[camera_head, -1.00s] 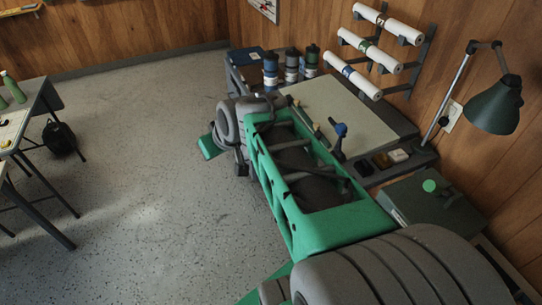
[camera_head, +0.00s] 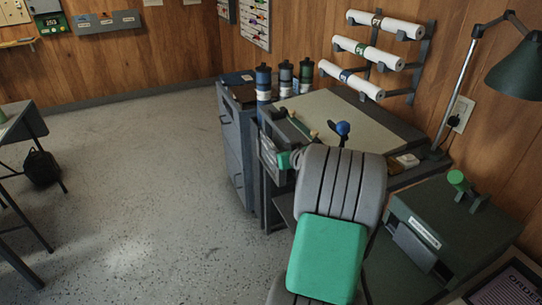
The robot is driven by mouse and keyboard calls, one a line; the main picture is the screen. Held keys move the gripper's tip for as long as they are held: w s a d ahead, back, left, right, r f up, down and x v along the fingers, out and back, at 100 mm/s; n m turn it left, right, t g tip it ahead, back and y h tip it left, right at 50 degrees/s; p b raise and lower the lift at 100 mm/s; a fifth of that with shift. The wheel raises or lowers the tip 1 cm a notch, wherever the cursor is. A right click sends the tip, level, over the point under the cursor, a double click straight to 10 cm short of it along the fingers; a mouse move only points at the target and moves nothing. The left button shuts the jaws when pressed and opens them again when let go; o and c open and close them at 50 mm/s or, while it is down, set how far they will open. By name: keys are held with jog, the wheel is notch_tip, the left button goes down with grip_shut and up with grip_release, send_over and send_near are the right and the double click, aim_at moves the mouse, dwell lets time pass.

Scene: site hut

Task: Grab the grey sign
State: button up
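I cannot make out a grey sign for certain. A dark panel with pale letters reading "ORDE" (camera_head: 508,284) lies at the bottom right, cut off by the picture's edge; I cannot tell whether it is the grey sign. My green and grey arm rises through the lower middle of the view, in front of the workbench. My gripper's fingers do not show; the arm's own links hide what lies beyond them.
Paper rolls (camera_head: 365,52) hang on the wall. A lamp (camera_head: 512,68) and a dark green box (camera_head: 430,225) stand at right. A table (camera_head: 20,125) stands at left, with open floor (camera_head: 150,180) between.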

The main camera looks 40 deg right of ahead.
jog(key=shift+w+d+f, duration=0.15)
jog(key=shift+w+f, duration=0.15)
jog(key=shift+w, duration=0.3)
jog(key=shift+c, duration=0.3)
grip_shut()
dwell(0.6)
